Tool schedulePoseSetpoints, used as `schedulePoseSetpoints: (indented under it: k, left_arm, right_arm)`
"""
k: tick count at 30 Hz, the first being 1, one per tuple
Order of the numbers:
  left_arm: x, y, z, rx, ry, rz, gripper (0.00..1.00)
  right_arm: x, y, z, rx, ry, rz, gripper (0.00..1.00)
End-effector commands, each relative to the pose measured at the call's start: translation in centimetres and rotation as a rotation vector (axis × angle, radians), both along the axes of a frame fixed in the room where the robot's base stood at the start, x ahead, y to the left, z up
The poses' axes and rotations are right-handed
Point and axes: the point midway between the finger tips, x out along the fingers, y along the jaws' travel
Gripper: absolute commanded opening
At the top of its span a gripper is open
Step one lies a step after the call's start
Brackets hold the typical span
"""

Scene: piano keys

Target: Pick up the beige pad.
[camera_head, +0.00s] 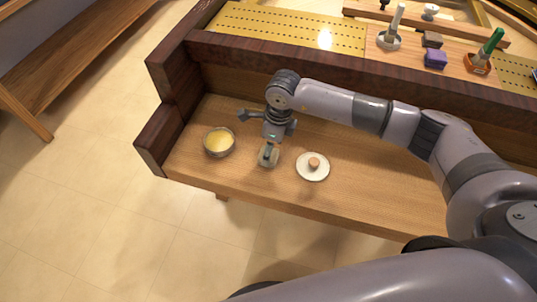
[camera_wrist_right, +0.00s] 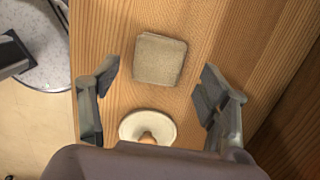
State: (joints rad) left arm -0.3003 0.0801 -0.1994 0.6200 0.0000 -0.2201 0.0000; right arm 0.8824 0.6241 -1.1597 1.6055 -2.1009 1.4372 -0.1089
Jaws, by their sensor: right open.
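The beige pad (camera_wrist_right: 159,59) is a small square with rounded corners, lying flat on the wooden ledge. In the right wrist view it lies ahead of my right gripper (camera_wrist_right: 157,86), whose two fingers are spread wide with nothing between them. In the head view my right gripper (camera_head: 269,148) points down over the pad (camera_head: 267,161), which it partly hides. I cannot tell the exact height of the fingertips above the pad. My left gripper does not show.
A white round lid with a wooden knob (camera_head: 313,167) sits right of the pad. A bowl with yellow contents (camera_head: 219,142) sits left of it. The ledge's front edge (camera_wrist_right: 76,50) is close by. A dark wooden wall (camera_head: 230,62) rises behind the ledge.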

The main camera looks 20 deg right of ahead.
Motion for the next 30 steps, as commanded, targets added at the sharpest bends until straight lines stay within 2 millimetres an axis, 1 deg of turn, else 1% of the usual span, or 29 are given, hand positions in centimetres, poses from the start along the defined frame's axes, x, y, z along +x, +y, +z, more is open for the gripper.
schedulePoseSetpoints:
  k: [2, 6, 9, 15, 30]
  left_arm:
    - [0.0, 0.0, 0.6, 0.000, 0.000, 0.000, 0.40]
    - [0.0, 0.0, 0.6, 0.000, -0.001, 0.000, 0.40]
    - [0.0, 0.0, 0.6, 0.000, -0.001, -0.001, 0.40]
    - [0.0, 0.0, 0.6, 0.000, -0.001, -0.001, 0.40]
    - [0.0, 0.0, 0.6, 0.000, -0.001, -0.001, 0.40]
  right_arm:
    - [-0.1, 0.3, -1.2, 0.001, 0.005, -0.002, 0.70]
    - [0.1, 0.5, -2.9, 0.001, 0.002, -0.001, 0.70]
    - [0.1, 0.5, -3.4, 0.000, 0.001, 0.000, 0.70]
    - [0.1, 0.5, -3.4, 0.001, 0.001, 0.000, 0.70]
    - [0.2, 0.5, -3.4, 0.000, 0.000, -0.001, 0.37]
